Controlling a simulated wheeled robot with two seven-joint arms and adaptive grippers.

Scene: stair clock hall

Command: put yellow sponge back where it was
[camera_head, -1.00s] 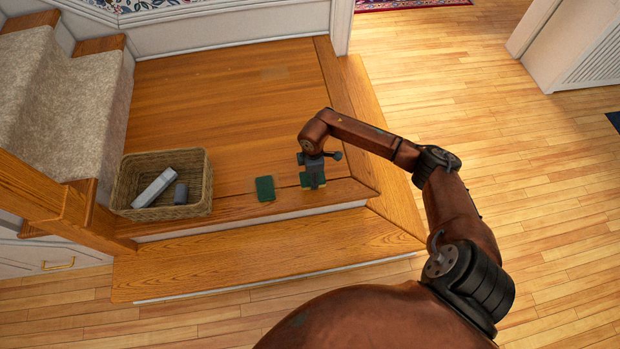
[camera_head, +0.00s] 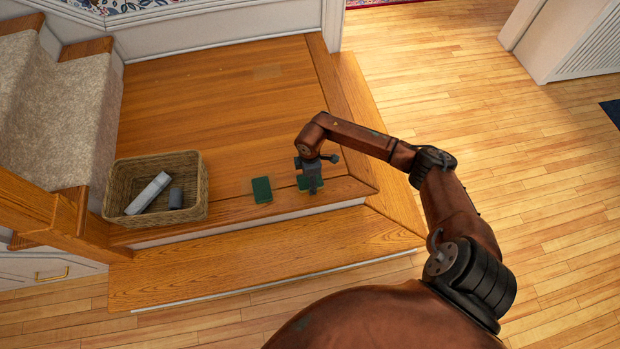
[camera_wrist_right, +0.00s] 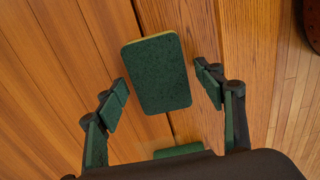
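Two sponges with dark green top faces lie on the wooden landing near its front edge. One sponge (camera_head: 262,189) lies alone to the left of my right gripper. The other sponge (camera_head: 303,183) is partly hidden under my right gripper (camera_head: 313,188). In the right wrist view, a green sponge (camera_wrist_right: 158,75) with a thin yellow edge lies between the open fingers of my right gripper (camera_wrist_right: 163,92), with gaps on both sides. Part of another green sponge (camera_wrist_right: 178,151) shows at the bottom of that view. My left gripper is out of view.
A wicker basket (camera_head: 198,208) stands at the left of the landing, holding a pale grey block (camera_head: 148,193) and a dark grey object (camera_head: 176,197). Carpeted stairs and a wooden rail are at the left. The landing behind the sponges is clear.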

